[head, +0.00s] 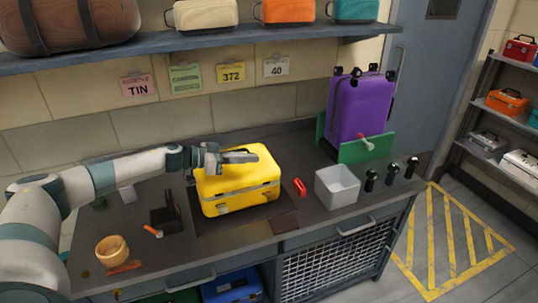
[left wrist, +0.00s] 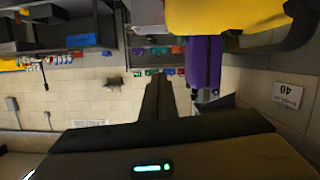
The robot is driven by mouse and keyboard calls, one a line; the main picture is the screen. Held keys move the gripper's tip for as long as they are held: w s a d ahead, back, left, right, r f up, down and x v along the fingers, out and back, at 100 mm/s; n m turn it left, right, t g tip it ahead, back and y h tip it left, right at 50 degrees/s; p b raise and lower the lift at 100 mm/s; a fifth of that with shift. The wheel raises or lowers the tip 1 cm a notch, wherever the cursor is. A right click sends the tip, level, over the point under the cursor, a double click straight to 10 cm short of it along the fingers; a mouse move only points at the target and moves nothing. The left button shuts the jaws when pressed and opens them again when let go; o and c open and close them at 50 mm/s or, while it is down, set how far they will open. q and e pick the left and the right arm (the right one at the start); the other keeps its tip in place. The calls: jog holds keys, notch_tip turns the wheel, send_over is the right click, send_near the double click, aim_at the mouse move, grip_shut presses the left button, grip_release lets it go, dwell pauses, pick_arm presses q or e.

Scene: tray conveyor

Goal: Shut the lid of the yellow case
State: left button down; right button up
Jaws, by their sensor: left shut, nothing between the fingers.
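The yellow case (head: 240,190) stands on a dark mat on the workbench. Its lid lies down over the base, with a seam and grey latches along the front; I cannot tell whether it is fully closed or latched. My left gripper (head: 250,157) is shut and empty, over the top of the lid near its back. I cannot tell whether it touches the lid. In the left wrist view the shut fingers (left wrist: 160,90) point away, and part of the yellow case (left wrist: 225,15) shows at the top edge. My right gripper is not in view.
A grey bin (head: 337,188), a red clip-like item (head: 300,187) and several black-topped items are right of the case. A purple suitcase (head: 360,108) stands behind in a green holder (head: 367,149). A wooden cup (head: 112,249) and black holder (head: 166,218) are left. A shelf (head: 200,45) hangs above.

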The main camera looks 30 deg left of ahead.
pick_arm(q)
jog(key=d+r, duration=0.4)
jog(key=d, duration=0.3)
jog(key=shift+w+d+r, duration=0.15)
jog(key=shift+w+r, duration=0.05)
jog(key=shift+r, duration=0.05)
